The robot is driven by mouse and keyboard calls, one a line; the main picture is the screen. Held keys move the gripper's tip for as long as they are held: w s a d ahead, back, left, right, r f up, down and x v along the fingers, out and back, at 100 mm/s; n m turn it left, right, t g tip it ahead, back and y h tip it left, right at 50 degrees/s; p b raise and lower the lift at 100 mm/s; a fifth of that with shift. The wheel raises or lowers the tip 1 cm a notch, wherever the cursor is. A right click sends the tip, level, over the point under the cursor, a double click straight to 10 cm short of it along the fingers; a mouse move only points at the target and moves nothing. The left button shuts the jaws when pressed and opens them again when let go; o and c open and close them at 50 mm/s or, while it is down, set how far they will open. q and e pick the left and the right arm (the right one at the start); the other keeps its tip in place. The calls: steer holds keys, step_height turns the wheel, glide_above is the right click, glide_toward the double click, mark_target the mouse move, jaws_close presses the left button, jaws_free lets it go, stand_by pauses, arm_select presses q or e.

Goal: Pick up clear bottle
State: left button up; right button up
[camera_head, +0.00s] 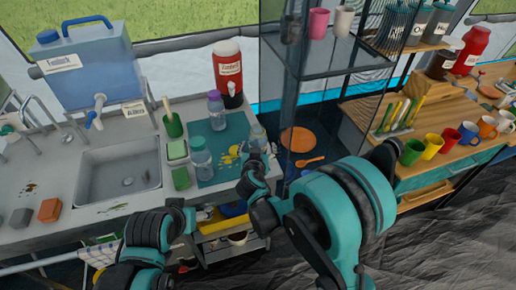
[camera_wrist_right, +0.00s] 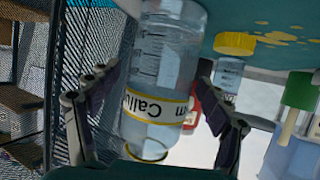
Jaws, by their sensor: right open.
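The clear bottle (camera_wrist_right: 155,80), with a yellow-edged label reading "Callum", stands on the teal mat at its right side, by the counter's edge. The wrist view shows it upside down. In the head view the bottle (camera_head: 258,137) is partly hidden by my right gripper (camera_head: 255,163). The right gripper (camera_wrist_right: 157,88) is open, with one finger on each side of the bottle. A gap shows by the left finger; contact at the right one is unclear. My left gripper (camera_head: 182,214) is low before the counter, and its fingers cannot be made out.
A clear bottle (camera_head: 201,160) and a purple-lidded bottle (camera_head: 217,112) share the mat (camera_head: 235,125). A red jug (camera_head: 228,72) stands behind. The sink (camera_head: 120,172) is to the left. A glass-sided shelf (camera_head: 335,62) rises close on the right, with colored mugs (camera_head: 433,146) beyond.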

steer(key=c, duration=1.4)
steer(key=shift+o, duration=0.2)
steer(key=shift+r, duration=0.15)
